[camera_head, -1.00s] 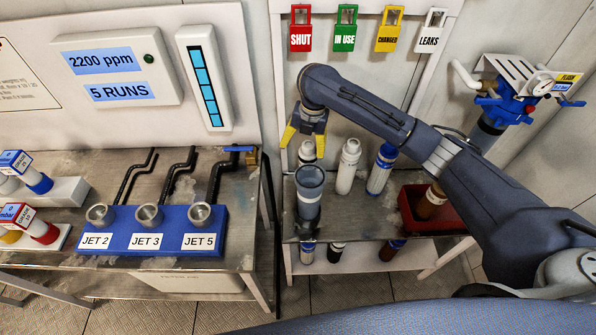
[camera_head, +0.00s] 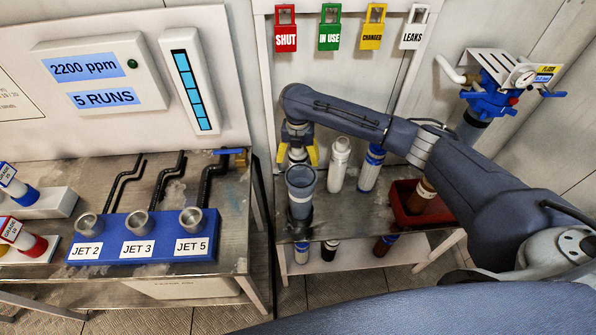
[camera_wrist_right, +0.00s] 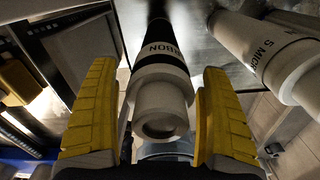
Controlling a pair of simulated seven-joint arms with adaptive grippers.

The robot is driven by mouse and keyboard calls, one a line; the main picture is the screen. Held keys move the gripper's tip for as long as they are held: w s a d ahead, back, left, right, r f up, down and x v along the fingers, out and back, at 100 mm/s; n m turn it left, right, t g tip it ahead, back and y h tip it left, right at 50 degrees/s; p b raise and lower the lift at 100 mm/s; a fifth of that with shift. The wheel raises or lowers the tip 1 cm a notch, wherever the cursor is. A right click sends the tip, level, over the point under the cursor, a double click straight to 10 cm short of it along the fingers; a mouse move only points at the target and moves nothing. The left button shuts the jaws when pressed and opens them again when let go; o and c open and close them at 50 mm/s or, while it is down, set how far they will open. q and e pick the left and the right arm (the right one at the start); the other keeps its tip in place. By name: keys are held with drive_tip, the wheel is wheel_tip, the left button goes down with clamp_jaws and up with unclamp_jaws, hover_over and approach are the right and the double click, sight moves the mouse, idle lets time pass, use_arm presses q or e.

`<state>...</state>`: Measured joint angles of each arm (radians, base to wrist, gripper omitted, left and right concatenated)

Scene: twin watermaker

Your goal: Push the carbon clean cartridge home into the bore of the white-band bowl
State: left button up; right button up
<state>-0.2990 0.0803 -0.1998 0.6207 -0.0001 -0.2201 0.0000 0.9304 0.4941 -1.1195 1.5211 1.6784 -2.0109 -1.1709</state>
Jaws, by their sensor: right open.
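The carbon cartridge (camera_wrist_right: 160,95), white-ended with a black band lettered "…RBON", stands between the two yellow fingers of my right gripper (camera_wrist_right: 160,115) in the wrist view. The fingers are open, one on each side of it. In the head view my right gripper (camera_head: 297,157) points down just behind a grey-blue open-topped bowl (camera_head: 300,193), which hides much of the cartridge. The bowl stands upright at the front left of the bench; I cannot make out a white band on it. My left gripper is not in view.
A white cartridge (camera_head: 338,165) and a blue-topped cartridge (camera_head: 371,168) stand right of the gripper. A red tray (camera_head: 407,214) holds a brown cartridge (camera_head: 421,195). A blue jet block (camera_head: 140,238) sits on the left bench. Several cartridges stand on the lower shelf.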

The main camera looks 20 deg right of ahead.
drive_tip(key=shift+f, duration=1.3)
drive_tip(key=shift+c, duration=0.2)
drive_tip(key=c, duration=1.7)
